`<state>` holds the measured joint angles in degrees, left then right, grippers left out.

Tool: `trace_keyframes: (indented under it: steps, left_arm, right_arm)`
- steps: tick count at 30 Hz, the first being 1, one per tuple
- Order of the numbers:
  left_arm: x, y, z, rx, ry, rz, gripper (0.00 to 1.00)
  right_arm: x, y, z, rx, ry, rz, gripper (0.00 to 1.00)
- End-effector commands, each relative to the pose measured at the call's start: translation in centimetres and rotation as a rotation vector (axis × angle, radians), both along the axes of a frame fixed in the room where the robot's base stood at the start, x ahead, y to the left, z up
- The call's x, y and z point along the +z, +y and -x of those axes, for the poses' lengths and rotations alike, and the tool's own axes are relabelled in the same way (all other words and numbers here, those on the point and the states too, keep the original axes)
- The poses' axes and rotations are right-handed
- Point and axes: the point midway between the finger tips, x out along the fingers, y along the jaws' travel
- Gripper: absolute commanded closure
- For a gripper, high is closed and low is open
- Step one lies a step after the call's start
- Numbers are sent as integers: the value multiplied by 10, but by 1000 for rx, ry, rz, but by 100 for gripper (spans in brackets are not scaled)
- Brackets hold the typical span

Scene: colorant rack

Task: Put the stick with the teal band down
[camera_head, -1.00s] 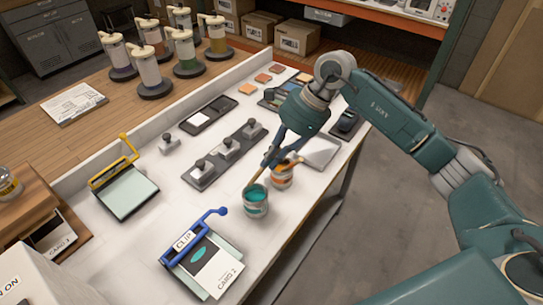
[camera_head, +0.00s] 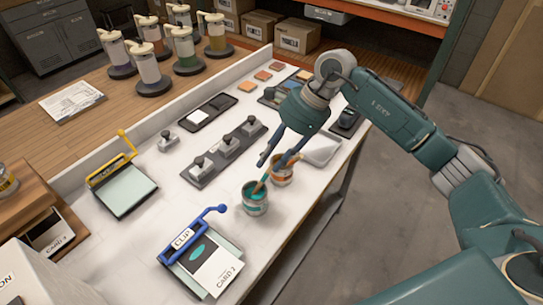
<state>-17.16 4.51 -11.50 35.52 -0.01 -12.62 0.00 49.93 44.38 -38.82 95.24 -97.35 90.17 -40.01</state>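A can of teal paint (camera_head: 255,207) stands on the white bench near its right edge. The stick with the teal band (camera_head: 265,180) leans in this can, its upper end tilted to the right. My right gripper (camera_head: 272,162) is just above the can, pointing down. Its two fingers are spread apart, with the stick's upper part near the right finger. Whether the stick touches that finger is hard to tell. My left gripper is out of view.
A blue clip board with a card (camera_head: 212,268) lies in front, a yellow clip board (camera_head: 122,192) to the left. A grey block rack (camera_head: 222,158) sits behind. White bench top between them is clear.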

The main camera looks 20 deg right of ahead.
Motion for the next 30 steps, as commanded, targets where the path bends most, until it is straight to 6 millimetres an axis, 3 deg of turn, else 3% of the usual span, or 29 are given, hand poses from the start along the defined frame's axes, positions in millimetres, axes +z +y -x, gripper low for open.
trace_keyframes:
  steps: [5, 6, 9, 19, 24, 30]
  left_arm:
    - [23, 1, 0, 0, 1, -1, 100]
    - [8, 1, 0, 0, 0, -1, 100]
    - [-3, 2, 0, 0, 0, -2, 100]
    - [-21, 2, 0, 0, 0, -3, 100]
    - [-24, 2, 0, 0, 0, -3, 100]
    - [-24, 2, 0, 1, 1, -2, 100]
  right_arm:
    - [20, 0, 0, 0, 0, -2, 71]
    - [19, -5, -1, -3, -5, 0, 71]
    - [38, -17, 1, -3, -8, 1, 71]
    - [99, -48, 8, -2, -2, 0, 71]
    - [114, -55, 10, 0, -1, -1, 71]
    - [117, -56, 11, 0, 1, 0, 71]
